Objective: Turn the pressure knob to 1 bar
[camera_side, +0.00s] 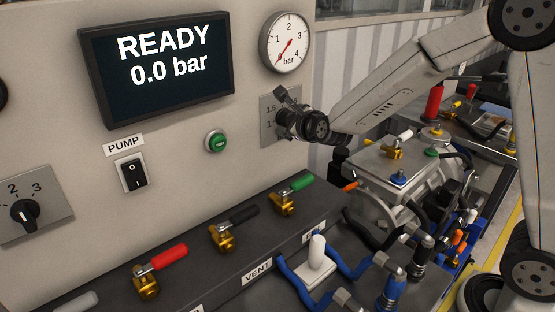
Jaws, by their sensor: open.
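The pressure knob's grey scale plate (267,134) is on the panel below the round gauge, with the marks 1.5 and 1 visible at its left side. My gripper (284,108) is open in front of this plate, reaching in from the right. It covers the middle of the plate, so the knob and its pointer are hidden. I cannot tell whether the fingers touch the knob. The display (160,62) reads READY and 0.0 bar. The gauge (286,43) has a red needle pointing to the lower left, below the 1 mark.
A green button (216,141) and a black PUMP switch (133,173) are on the panel. Another knob (25,214) is at far left. Valves with red (168,256), black and green (298,184) handles stand below. A metal drive unit (390,185) with hoses is at right.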

